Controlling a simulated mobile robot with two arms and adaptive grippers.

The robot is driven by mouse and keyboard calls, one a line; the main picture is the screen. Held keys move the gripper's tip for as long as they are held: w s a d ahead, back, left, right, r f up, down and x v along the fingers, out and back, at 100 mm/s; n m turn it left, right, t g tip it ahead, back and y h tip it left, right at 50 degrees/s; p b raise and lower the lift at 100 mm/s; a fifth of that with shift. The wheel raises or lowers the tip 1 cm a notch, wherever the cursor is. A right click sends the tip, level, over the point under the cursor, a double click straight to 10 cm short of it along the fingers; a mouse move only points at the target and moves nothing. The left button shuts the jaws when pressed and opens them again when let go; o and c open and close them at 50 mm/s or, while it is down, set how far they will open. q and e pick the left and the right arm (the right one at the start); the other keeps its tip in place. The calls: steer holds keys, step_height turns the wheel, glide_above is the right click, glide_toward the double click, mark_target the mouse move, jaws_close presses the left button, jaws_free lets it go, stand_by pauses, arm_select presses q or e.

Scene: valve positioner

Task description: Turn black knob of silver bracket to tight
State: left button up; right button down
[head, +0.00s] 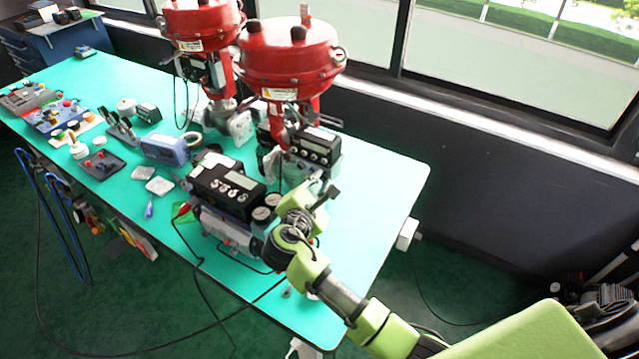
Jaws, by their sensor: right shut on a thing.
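My right arm comes in from the lower right, and its gripper (308,208) is at the right side of the front valve positioner (228,190). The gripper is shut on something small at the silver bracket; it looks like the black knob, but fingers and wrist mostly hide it. A black piece (333,191) sticks out just beyond the fingers. Silver-grey metal (327,167) shows behind it, below the rear positioner (315,145). I cannot tell how far the knob is turned. My left gripper is not in view.
Two red valve actuators (288,58) (200,28) stand behind the positioners. Gauges (265,212) sit close to my right gripper. Tools and small parts lie on the left of the green table (385,190). The table's right end is clear. Cables hang over its front edge.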

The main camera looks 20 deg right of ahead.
steer(key=shift+d+r, duration=0.1)
steer(key=shift+r, duration=0.05)
stand_by(0.3)
steer(key=c, duration=2.3)
jaws_free()
steer(key=shift+o, duration=0.4)
steer(key=shift+w, duration=0.1)
steer(key=v, duration=1.1)
steer(key=shift+s, duration=0.45)
